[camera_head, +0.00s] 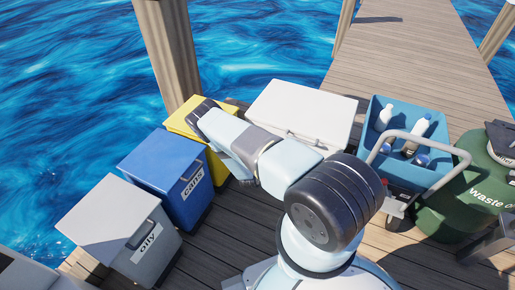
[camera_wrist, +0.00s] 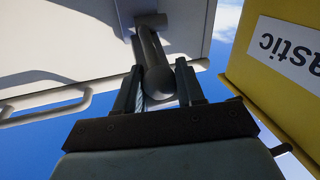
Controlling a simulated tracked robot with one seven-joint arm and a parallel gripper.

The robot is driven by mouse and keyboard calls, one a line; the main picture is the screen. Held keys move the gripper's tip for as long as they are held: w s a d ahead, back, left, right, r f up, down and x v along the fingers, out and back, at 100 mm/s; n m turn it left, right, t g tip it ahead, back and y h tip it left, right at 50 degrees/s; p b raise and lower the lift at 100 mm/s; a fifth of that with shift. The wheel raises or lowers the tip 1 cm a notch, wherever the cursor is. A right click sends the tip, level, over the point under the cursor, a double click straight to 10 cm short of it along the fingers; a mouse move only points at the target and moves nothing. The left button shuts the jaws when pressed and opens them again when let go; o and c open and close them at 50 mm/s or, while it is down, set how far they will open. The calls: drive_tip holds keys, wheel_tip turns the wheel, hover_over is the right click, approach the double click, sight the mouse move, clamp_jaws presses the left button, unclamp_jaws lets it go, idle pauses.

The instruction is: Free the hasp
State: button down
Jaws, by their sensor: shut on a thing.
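In the wrist view a grey rounded bar (camera_wrist: 153,60), which looks like the hasp, hangs from a small bracket on the white box (camera_wrist: 60,40). My gripper (camera_wrist: 158,92) has one finger on each side of the bar's thick end and is shut on it. Part of the bar is hidden by the fingers. In the body camera view the white box (camera_head: 305,108) stands behind my arm, with a thin handle on its front. My arm hides the gripper and the hasp there.
The yellow bin (camera_head: 190,112) stands close beside the white box; it also shows in the wrist view (camera_wrist: 275,85). A blue cans bin (camera_head: 160,165) and grey oily bin (camera_head: 110,220) are at left. A blue cart (camera_head: 373,165) with bottles and a green waste drum (camera_head: 465,200) are at right.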

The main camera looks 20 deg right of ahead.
drive_tip(key=shift+s+a+f, duration=0.1)
drive_tip(key=shift+s+f, duration=0.1)
drive_tip(key=shift+f, duration=0.05)
drive_tip(key=c, duration=1)
unclamp_jaws()
drive_tip(key=shift+w, duration=0.1)
drive_tip(key=v, duration=1.3)
drive_tip(key=shift+s+a, duration=0.2)
drive_tip(key=shift+s, duration=0.15)
drive_tip(key=shift+f, duration=0.1)
